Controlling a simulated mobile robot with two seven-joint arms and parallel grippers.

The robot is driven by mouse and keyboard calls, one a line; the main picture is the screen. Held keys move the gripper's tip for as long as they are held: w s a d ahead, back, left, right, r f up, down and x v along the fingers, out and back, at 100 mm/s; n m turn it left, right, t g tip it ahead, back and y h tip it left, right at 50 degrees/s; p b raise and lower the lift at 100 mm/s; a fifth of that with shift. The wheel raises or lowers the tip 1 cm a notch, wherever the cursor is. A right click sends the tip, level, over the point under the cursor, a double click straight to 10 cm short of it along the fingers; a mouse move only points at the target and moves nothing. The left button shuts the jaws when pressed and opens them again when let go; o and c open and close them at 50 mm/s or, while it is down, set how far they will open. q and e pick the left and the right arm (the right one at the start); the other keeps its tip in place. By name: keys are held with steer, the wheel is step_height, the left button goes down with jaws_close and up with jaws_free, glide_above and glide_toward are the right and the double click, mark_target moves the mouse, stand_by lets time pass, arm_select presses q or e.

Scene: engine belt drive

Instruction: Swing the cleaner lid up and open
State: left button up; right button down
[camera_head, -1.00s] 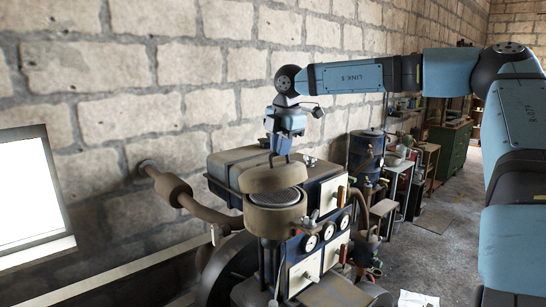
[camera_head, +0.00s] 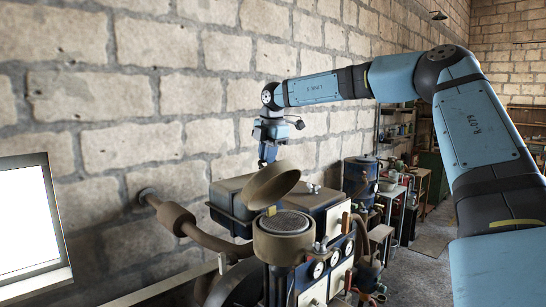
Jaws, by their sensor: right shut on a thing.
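The cleaner lid (camera_head: 268,188) is a round tan cap, tilted up above the round tan cleaner body (camera_head: 280,243). The grey mesh top (camera_head: 284,222) of the body shows beneath it. My right gripper (camera_head: 268,163) reaches down from above, behind the lid's upper edge, and is shut on the lid. The fingertips are small and partly hidden by the lid. My left gripper is not in view.
A tan pipe (camera_head: 184,223) runs from the wall to the engine. A dark tank (camera_head: 230,200) sits behind the cleaner, and gauges (camera_head: 318,270) are on the front. A bright window (camera_head: 28,220) is at left. A blue barrel (camera_head: 358,178) stands at right.

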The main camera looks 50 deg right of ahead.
steer(key=shift+w+f, duration=0.25)
steer(key=shift+w, duration=0.05)
steer(key=c, duration=1.4)
jaws_free()
steer(key=shift+f, duration=0.1)
steer(key=shift+o, duration=1.2)
steer(key=shift+w, duration=0.25)
steer(key=shift+w+d+f, duration=0.1)
steer(key=shift+w, duration=0.05)
steer(key=shift+r, duration=0.2)
steer(key=shift+r, duration=0.15)
